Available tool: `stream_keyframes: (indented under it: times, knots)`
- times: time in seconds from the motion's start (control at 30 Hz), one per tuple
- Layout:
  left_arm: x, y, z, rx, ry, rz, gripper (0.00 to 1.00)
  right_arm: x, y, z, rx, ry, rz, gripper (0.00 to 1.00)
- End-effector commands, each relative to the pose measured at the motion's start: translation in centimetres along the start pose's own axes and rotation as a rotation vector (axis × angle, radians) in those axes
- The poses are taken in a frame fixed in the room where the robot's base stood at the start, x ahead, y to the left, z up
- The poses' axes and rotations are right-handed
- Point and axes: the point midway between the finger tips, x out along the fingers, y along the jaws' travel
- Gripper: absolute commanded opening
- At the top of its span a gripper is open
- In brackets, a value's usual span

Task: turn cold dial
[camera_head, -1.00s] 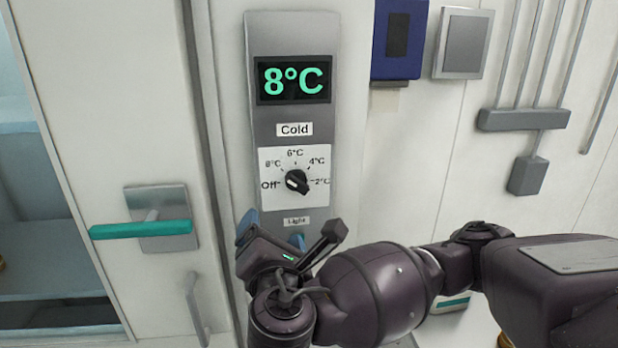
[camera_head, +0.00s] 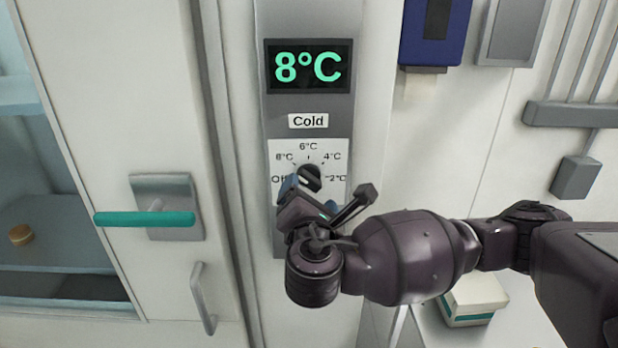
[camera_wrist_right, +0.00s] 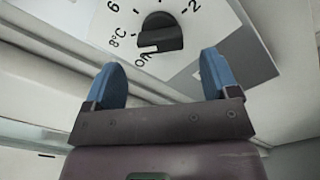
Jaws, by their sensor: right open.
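The cold dial (camera_head: 309,177) is a black knob on a white scale plate, under the label "Cold" (camera_head: 308,121). The display (camera_head: 308,67) above reads 8°C. The knob also shows in the right wrist view (camera_wrist_right: 160,35), ahead of my fingertips and between their lines, apart from them. My right gripper (camera_head: 318,195) is just below the knob in the head view, partly covering the plate's lower part. In the right wrist view my right gripper (camera_wrist_right: 165,80) is open, with two blue fingers and nothing between them. My left gripper is not in view.
A door with a teal handle (camera_head: 145,218) and a grey pull (camera_head: 203,298) is at the left. A blue box (camera_head: 435,35) and a grey plate (camera_head: 513,32) are on the wall at the upper right. A white box (camera_head: 468,300) lies at the lower right.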

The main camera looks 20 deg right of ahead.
Motion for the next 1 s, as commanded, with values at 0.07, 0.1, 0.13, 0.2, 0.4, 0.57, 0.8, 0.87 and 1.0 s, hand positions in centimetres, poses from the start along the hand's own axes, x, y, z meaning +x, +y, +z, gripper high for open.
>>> stream_keyframes:
  times: [0.07, 0.1, 0.13, 0.2, 0.4, 0.57, 0.8, 0.87, 1.0]
  knots:
    - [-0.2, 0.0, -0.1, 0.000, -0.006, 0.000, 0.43, 1.5, 0.0, 0.1, -0.003, -0.003, -0.003, 0.81]
    - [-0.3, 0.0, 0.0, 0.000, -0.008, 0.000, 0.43, 2.1, 0.1, 0.1, -0.002, -0.002, -0.001, 0.81]
    - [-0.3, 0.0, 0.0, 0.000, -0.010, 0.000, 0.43, 2.6, 0.1, 0.1, -0.003, -0.003, -0.001, 0.81]
    - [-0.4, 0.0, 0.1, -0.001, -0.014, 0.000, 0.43, 3.6, 0.0, 0.1, -0.002, -0.001, -0.002, 0.81]
    - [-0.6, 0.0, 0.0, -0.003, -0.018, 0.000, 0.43, 5.4, 0.0, 0.1, -0.001, -0.001, -0.001, 0.81]
    - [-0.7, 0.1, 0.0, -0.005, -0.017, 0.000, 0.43, 5.9, 0.0, 0.0, 0.000, 0.000, -0.001, 0.81]
    - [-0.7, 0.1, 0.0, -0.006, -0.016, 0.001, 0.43, 5.9, 0.0, 0.0, 0.000, 0.001, 0.000, 0.79]
    - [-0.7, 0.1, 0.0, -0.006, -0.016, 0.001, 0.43, 5.9, 0.0, 0.0, 0.000, 0.001, 0.000, 0.70]
    - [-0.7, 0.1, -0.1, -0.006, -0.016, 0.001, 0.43, 5.9, 0.0, 0.0, 0.000, 0.001, -0.001, 0.49]
